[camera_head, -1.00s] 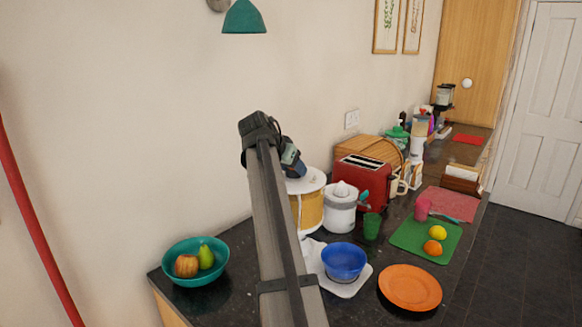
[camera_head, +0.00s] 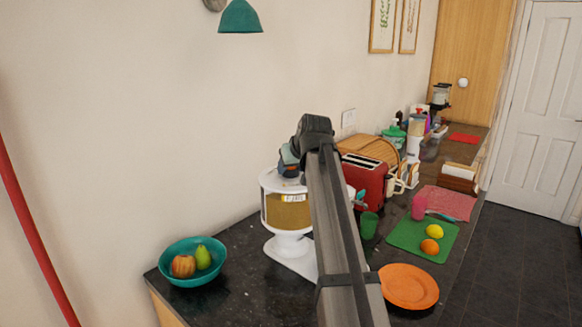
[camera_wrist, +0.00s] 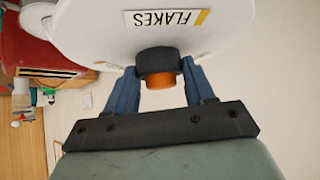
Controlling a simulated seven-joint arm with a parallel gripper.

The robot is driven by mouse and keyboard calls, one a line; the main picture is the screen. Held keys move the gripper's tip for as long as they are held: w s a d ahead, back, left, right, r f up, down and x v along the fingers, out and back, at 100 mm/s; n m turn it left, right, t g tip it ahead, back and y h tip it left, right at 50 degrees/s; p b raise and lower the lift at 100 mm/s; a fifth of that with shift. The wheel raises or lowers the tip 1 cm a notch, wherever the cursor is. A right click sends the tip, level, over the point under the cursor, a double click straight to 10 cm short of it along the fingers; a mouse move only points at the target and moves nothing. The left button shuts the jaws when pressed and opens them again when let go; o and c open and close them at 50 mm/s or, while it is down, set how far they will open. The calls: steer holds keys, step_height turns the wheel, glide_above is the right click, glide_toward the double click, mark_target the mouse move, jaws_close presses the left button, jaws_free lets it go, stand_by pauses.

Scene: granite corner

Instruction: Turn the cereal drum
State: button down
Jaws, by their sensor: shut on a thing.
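The cereal drum (camera_head: 287,212) is a white dispenser with a clear middle showing golden cereal, standing on a white foot on the counter. A small label shows on its upper side. In the wrist view, the drum's white face (camera_wrist: 195,42) carries a "FLAKES" label, upside down, with a dark knob (camera_wrist: 157,60) with an orange end below it. My gripper (camera_wrist: 162,80) has its blue fingers on either side of this knob and is shut on it. In the head view my gripper (camera_head: 289,161) is at the top of the drum, and the knob is hidden.
A teal bowl (camera_head: 172,272) with fruit stands left of the drum. A red toaster (camera_head: 366,181), a green cup (camera_head: 368,225), a green mat (camera_head: 405,237) and an orange plate (camera_head: 408,293) are to the right. My arm covers part of the counter.

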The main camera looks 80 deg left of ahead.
steer(key=n+g, duration=0.1)
steer(key=n+g+h, duration=0.1)
steer(key=n, duration=0.1)
steer(key=n+g+h, duration=0.1)
steer(key=n, duration=0.1)
steer(key=shift+w+a+g, duration=0.25)
steer(key=shift+w+g, duration=0.05)
steer(key=shift+w+n+g+h, duration=0.1)
steer(key=shift+n+g+h, duration=0.75)
steer(key=shift+n, duration=0.95)
steer(key=shift+h, duration=0.25)
steer(key=shift+c, duration=2)
jaws_free()
steer(key=v, duration=1.3)
steer(key=shift+w+d+r, duration=0.2)
steer(key=shift+w, duration=0.05)
